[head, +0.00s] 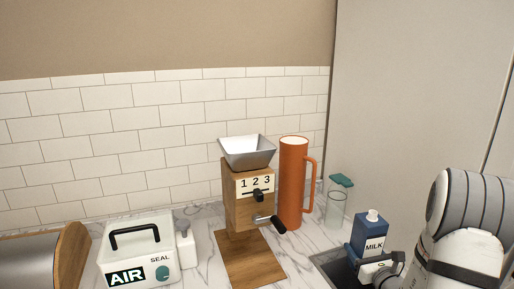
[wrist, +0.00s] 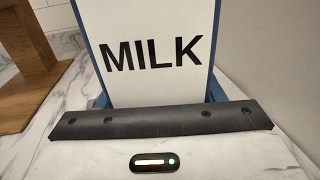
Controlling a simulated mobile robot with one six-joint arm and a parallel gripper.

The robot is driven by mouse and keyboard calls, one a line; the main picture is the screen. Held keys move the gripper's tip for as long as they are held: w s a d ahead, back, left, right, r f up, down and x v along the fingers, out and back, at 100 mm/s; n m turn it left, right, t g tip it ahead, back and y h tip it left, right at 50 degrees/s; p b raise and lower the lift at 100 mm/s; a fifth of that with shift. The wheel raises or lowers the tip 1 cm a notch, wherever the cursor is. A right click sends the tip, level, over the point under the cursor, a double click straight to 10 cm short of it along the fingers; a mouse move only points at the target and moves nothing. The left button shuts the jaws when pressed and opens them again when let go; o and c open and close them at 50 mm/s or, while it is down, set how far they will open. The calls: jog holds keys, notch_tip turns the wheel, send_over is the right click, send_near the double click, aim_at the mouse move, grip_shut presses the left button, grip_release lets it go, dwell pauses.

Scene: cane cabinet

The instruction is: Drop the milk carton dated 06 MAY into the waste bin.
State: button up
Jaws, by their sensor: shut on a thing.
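A blue milk carton (head: 368,230) with a white cap and a white MILK label stands upright at the lower right of the head view. My gripper (head: 376,270) is at its lower front and is shut on it. In the wrist view the carton's white label (wrist: 150,50) fills the upper middle, with blue edges on both sides. My gripper (wrist: 160,118) crosses the label's lower part there. No date can be read on the visible part of the carton. The waste bin is not in view.
A wooden grinder (head: 248,205), an orange pitcher (head: 292,185) and a glass container with a green lid (head: 336,208) stand left of the carton. A white AIR SEAL box (head: 140,250) is at lower left. A dark surface (head: 335,266) lies by the carton. A tall pale panel (head: 410,110) rises behind.

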jog(key=shift+f, duration=0.65)
jog(key=o, duration=1.2)
jog(key=shift+s, duration=0.1)
jog(key=s+d+b, duration=0.1)
jog(key=s, duration=0.6)
jog(key=shift+s+d+b, duration=0.2)
jog(key=shift+s+b, duration=0.15)
jog(key=shift+b, duration=0.05)
